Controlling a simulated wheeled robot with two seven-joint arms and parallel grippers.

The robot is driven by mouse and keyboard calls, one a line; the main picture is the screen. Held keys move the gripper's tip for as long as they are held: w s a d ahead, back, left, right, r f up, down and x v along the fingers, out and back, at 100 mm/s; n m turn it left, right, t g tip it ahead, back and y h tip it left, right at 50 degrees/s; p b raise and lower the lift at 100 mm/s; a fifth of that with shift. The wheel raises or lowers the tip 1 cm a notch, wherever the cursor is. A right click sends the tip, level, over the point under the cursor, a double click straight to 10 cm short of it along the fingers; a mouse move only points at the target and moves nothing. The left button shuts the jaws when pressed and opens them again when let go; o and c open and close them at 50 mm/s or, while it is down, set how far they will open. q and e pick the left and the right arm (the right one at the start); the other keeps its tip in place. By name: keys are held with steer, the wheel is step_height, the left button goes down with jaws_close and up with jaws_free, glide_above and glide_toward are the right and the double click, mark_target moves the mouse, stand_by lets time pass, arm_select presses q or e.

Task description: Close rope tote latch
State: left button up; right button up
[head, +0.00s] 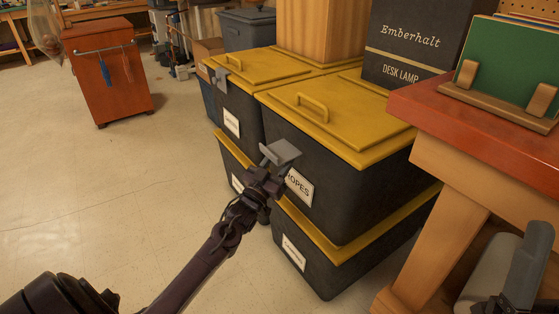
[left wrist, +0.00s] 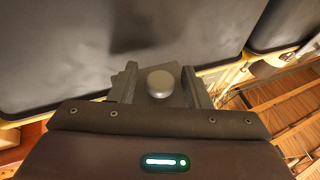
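The rope tote (head: 345,195) is a black bin with a yellow lid (head: 325,112) and a ROPES label (head: 299,187), on top of another tote. A light grey plate, apparently its latch (head: 281,151), stands out from the front near the lid's left corner. My left gripper (head: 270,166) is at this plate, in front of the tote. In the left wrist view, the fingers of my left gripper (left wrist: 160,92) are apart, with a rounded grey knob (left wrist: 160,83) between them and visible gaps on both sides. The dark tote wall is behind.
A neighbouring tote with a grey latch (head: 221,80) against its lid stands to the left. A red-topped workbench (head: 440,115) is close on the right. Floor (head: 130,190) at left is clear.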

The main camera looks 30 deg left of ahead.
arm_select(q)
jaws_close()
